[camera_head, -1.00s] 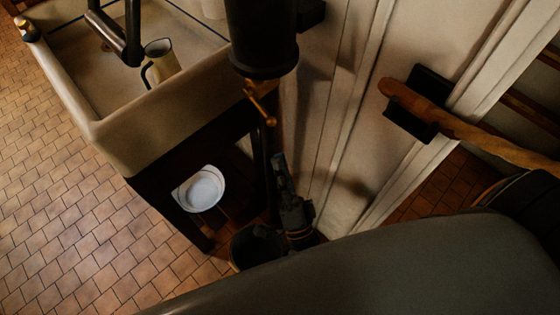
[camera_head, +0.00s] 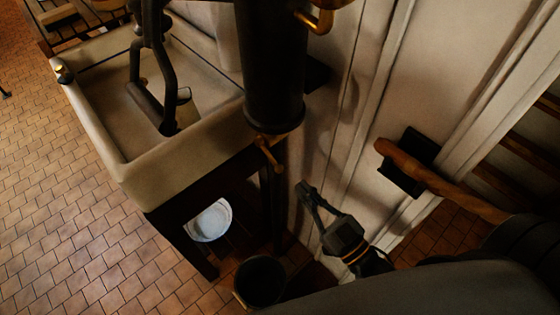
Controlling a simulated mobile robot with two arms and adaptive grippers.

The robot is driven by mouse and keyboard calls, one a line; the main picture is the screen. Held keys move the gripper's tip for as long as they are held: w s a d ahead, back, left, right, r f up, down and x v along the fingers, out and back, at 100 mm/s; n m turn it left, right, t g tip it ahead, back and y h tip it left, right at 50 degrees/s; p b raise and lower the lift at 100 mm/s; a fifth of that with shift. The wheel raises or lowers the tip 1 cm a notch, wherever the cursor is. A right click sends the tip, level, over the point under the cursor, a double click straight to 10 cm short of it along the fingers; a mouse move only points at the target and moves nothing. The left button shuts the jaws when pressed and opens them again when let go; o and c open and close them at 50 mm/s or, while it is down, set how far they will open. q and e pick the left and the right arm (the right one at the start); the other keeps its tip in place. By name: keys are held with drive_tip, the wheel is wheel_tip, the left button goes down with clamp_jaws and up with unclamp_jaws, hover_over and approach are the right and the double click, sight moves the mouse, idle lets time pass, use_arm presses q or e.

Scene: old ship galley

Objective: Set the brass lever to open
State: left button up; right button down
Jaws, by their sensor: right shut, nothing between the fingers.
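A small brass lever (camera_head: 268,152) hangs from the underside of a black upright cylinder (camera_head: 275,70), beside the sink's right corner. It slants down and to the right. Whether that is its open position I cannot tell. My right gripper (camera_head: 305,190) is below and to the right of the lever, apart from it, pointing up and left. Its fingers are together and hold nothing.
A pale sink (camera_head: 180,162) with a jug (camera_head: 184,108) stands left of the cylinder. A white dish (camera_head: 210,220) sits beneath it. A dark bucket (camera_head: 261,281) stands on the floor. A wooden rail (camera_head: 440,187) is at right, along the pale wall (camera_head: 345,150).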

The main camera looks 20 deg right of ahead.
wheel_tip(320, 180, up, 2)
drive_tip(key=p, duration=0.2)
hover_over(280, 170)
drive_tip(key=s, duration=0.2)
drive_tip(key=f, duration=0.1)
drive_tip(key=w+f, duration=0.1)
drive_tip(key=shift+w+f, duration=0.25)
drive_tip(key=shift+f, duration=0.05)
drive_tip(key=shift+w+f, duration=0.25)
drive_tip(key=shift+f, duration=0.2)
